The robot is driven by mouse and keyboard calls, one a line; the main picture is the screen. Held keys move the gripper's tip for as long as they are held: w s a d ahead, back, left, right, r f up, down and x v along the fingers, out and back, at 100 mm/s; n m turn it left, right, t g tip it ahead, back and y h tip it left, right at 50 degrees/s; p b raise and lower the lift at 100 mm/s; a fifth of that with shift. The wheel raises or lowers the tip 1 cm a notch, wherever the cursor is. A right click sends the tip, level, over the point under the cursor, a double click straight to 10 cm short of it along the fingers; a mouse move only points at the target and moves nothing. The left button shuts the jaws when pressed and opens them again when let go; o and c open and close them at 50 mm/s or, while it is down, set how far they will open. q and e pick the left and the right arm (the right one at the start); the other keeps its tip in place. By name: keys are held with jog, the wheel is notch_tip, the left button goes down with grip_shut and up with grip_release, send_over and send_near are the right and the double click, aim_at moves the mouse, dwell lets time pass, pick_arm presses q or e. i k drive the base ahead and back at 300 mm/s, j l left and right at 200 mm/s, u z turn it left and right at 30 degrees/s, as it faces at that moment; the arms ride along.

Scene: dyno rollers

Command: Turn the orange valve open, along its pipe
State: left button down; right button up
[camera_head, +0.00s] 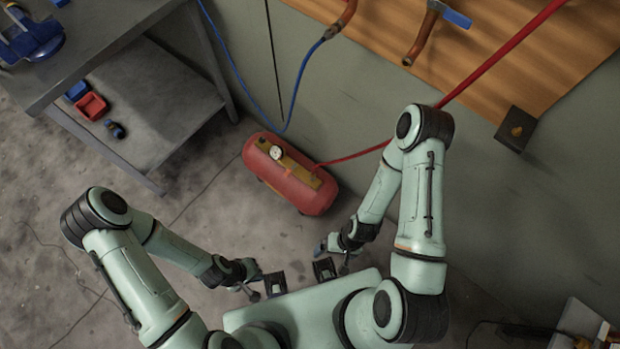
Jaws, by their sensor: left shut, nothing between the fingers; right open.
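A copper pipe (421,40) at the top of the head view carries a valve with a blue lever handle (457,18). I cannot make out an orange valve handle for certain. A small orange fitting (315,183) sits on the red tank (300,190), where the red hose meets it. My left gripper (254,285) is low in the view, below the tank, shut and empty. My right gripper (340,259) is below and right of the tank, open with nothing in it. Both are small and apart from the pipe.
A grey workbench (110,30) with a lower shelf (165,115) stands at the left; red and blue bins (91,106) lie on the shelf. A blue hose (296,90) and a red hose (490,62) run by the wall. Floor between bench and tank is clear except thin cables.

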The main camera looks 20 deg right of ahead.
aim_at(290, 170)
jog(key=j+z, duration=0.1)
jog(key=z, duration=0.25)
jog(key=k+l+u, duration=0.25)
jog(key=l, duration=0.2)
jog(key=k+l+u, duration=0.25)
jog(key=k+l, duration=0.15)
jog(key=z, duration=0.65)
jog(key=i+j+z, duration=0.1)
jog(key=z, duration=0.3)
jog(key=j+z, duration=0.6)
jog(key=z, duration=0.25)
jog(key=j+z, duration=0.25)
jog(key=j, duration=0.3)
jog(key=k+j+z, duration=0.1)
jog(key=j+z, duration=0.15)
jog(key=j, duration=0.25)
jog(key=k+j, duration=0.1)
jog(key=j, duration=0.35)
jog(key=k+j, duration=0.15)
jog(key=j, duration=0.3)
jog(key=z, duration=0.05)
